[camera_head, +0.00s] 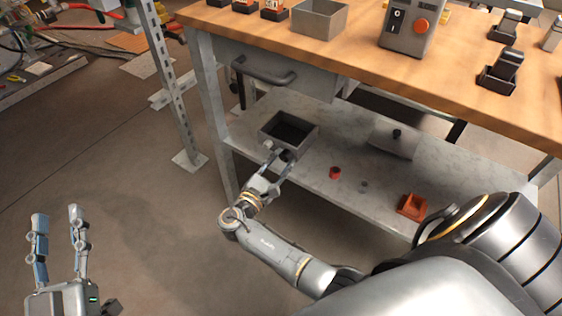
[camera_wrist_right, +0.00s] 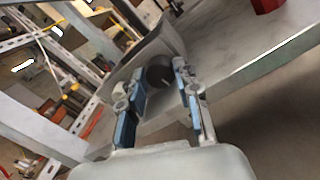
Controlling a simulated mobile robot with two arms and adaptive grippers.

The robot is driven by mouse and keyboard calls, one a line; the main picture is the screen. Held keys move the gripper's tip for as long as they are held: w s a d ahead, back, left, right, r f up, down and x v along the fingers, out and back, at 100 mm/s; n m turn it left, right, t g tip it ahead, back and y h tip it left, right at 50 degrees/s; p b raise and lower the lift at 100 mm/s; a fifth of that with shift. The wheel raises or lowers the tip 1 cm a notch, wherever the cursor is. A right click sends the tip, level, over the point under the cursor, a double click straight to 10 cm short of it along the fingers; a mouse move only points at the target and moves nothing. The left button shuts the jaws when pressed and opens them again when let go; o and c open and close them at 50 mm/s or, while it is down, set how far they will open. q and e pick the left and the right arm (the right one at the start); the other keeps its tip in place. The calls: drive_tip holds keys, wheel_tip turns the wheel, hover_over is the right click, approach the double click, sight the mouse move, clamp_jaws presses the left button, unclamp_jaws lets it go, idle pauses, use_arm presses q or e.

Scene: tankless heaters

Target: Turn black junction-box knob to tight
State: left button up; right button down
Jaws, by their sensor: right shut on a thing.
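A grey open-topped box (camera_head: 312,134) stands on the lower shelf of the workbench. A dark round knob (camera_wrist_right: 160,74) sits at its near side, between the fingers of my right gripper (camera_wrist_right: 158,88) in the right wrist view. My right gripper (camera_head: 278,153) also shows in the head view, shut on the knob, which the fingers mostly hide there. The knob's marking and angle cannot be read. My left gripper (camera_head: 56,238) is open and empty over the floor at the lower left.
On the lower shelf (camera_head: 320,200) are a flat grey piece with a black knob (camera_head: 397,134), a red cylinder (camera_head: 335,173) and an orange bin (camera_head: 411,206). A drawer with a handle (camera_head: 264,72) hangs above the box. A metal bench leg (camera_head: 209,110) stands left of it.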

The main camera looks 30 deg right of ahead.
drive_tip(key=c, duration=1)
unclamp_jaws()
drive_tip(key=shift+d, duration=0.1)
drive_tip(key=shift+o, duration=0.2)
